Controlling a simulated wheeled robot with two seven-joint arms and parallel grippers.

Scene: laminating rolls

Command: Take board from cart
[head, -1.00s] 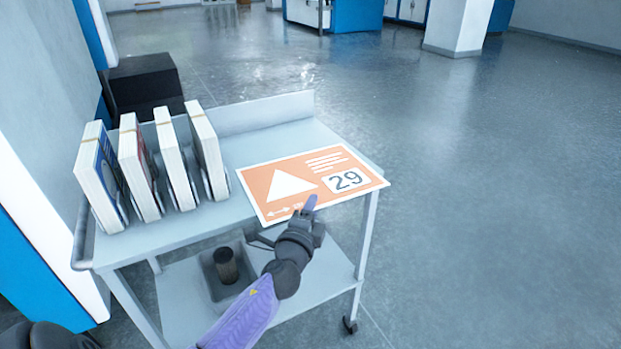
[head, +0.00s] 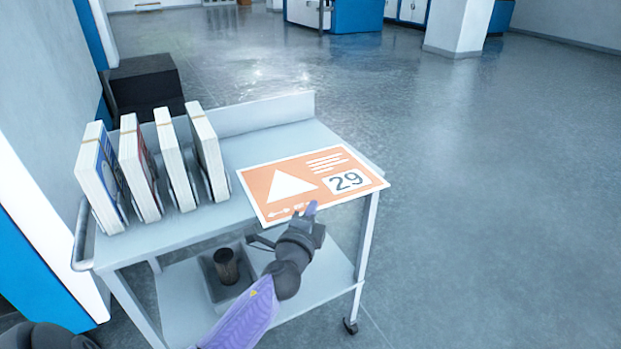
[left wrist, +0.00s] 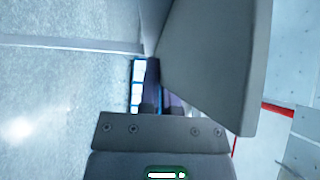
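The board (head: 325,185) is a flat orange sheet with a white border, a white triangle and the number 29. It lies on the right part of the cart's top (head: 245,150), its near corner close to the front edge. My left gripper (head: 311,208) is at the board's near edge, with a purple fingertip overlapping that edge. In the left wrist view, the dark fingers (left wrist: 155,88) show close together beside a large grey surface. Whether they are closed on the board cannot be told. My right gripper is not in view.
Several thick white book-like blocks (head: 176,170) stand upright at the cart top's left. The lower shelf holds a grey bin (head: 209,279) with a dark cylinder (head: 226,266). A wall is close on the left. The floor right of the cart is clear.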

